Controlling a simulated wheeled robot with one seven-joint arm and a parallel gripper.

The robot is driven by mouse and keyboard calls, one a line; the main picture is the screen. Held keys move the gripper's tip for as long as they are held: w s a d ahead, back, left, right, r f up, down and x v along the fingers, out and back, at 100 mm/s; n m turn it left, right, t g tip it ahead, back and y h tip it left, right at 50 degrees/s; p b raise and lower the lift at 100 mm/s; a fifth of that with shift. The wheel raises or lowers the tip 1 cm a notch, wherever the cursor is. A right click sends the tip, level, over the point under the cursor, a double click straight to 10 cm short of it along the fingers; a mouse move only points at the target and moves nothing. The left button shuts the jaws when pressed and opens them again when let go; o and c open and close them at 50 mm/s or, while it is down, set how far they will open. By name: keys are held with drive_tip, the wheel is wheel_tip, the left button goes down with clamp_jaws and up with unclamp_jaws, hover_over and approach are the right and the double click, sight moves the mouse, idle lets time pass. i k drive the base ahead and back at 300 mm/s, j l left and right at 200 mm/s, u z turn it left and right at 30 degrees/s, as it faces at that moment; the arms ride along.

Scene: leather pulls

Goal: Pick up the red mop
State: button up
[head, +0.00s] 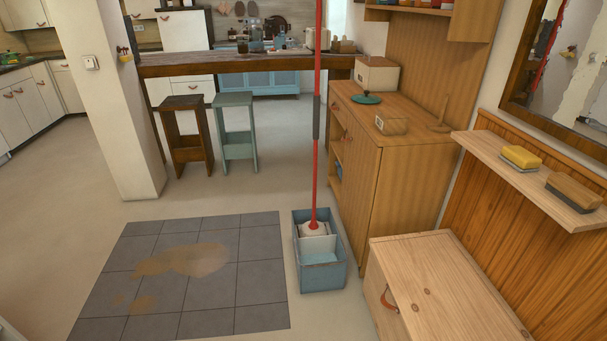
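The red mop (317,148) stands upright in a blue-grey bucket (323,278) on the floor, near the middle of the head view. Its long red handle has a dark grey grip section and runs up out of the top of the picture. Its white head (313,229) sits in the back part of the bucket and is partly hidden by the bucket's walls. My gripper is not in view.
A grey tiled patch (262,269) with a brown stain lies left of the bucket. A wooden cabinet (410,175) and a low wooden chest (455,285) stand close on the right. Two stools (187,140) and a counter are behind. Floor on the left is clear.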

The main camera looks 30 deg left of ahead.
sight(313, 229)
drive_tip(key=i+j+u, duration=0.1)
drive_tip(key=i+j, duration=0.3)
drive_tip(key=i+j+u, duration=0.1)
drive_tip(key=i+j, duration=0.25)
drive_tip(key=i, duration=0.15)
drive_tip(key=i+j+u, duration=0.15)
drive_tip(key=i+j, duration=0.2)
drive_tip(key=i+j+u, duration=0.1)
drive_tip(key=i+j, duration=0.15)
drive_tip(key=i, duration=0.35)
drive_tip(key=i+j+u, duration=0.1)
drive_tip(key=i+j, duration=0.15)
drive_tip(key=i, duration=0.25)
drive_tip(key=i+j+u, duration=0.1)
drive_tip(key=i, duration=0.4)
drive_tip(key=j, duration=0.1)
